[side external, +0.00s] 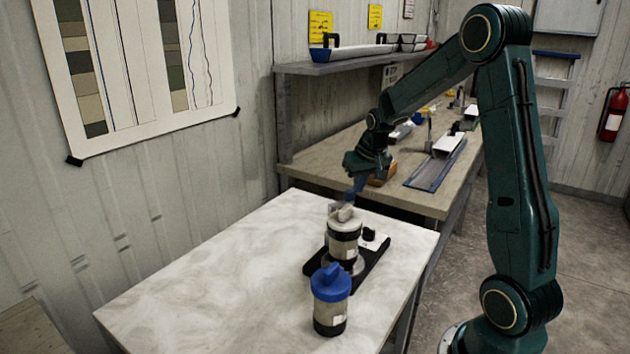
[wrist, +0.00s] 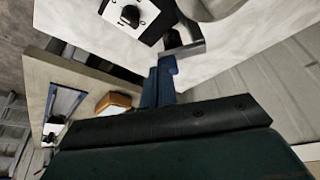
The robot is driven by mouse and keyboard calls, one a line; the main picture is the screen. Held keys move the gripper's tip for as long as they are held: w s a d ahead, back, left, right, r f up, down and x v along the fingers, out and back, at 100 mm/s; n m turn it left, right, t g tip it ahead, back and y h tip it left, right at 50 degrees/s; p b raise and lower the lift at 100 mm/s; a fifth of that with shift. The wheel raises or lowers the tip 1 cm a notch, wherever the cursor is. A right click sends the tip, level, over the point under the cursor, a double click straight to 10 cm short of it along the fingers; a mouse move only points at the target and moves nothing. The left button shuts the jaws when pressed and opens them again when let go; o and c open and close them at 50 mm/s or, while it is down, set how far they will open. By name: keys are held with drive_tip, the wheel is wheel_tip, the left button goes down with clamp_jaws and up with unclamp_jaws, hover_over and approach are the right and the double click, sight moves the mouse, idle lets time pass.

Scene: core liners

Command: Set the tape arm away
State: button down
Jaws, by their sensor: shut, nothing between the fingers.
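A black-based device (side external: 375,258) stands on the pale table, with a white panel and black knob (side external: 369,236) at its right. A liner jar (side external: 344,246) with dark bands and a pale label stands upright on it. A grey piece (side external: 341,212), seemingly the tape arm, lies at the jar's top; in the wrist view a grey bar (wrist: 185,48) shows just past my fingertips. My gripper (side external: 351,199) points down beside this piece, shut and empty; its blue fingers show in the wrist view (wrist: 166,68). I cannot tell whether they touch it.
A second liner jar with a blue cap (side external: 331,296) stands upright in front of the device. The pale table's left part (side external: 200,285) is clear. Behind is a wooden bench (side external: 325,160) with a blue-edged tray (side external: 436,168) and an orange-brown block (side external: 382,178).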

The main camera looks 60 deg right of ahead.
drive_tip(key=v, duration=0.8)
drive_tip(key=shift+s+r, duration=0.2)
drive_tip(key=shift+r, duration=0.2)
drive_tip(key=s+a+r+n+t, duration=0.1)
drive_tip(key=s+a+r+n, duration=0.15)
drive_tip(key=a, duration=0.45)
drive_tip(key=s+a+r+n, duration=0.15)
drive_tip(key=s+a, duration=0.25)
drive_tip(key=a, duration=0.4)
drive_tip(key=s+a+n+t+y, duration=0.1)
drive_tip(key=s+a+n+y, duration=0.1)
drive_tip(key=s+a, duration=0.8)
drive_tip(key=shift+s+f+n, duration=0.35)
drive_tip(key=shift+s+n, duration=0.05)
drive_tip(key=shift+s, duration=0.4)
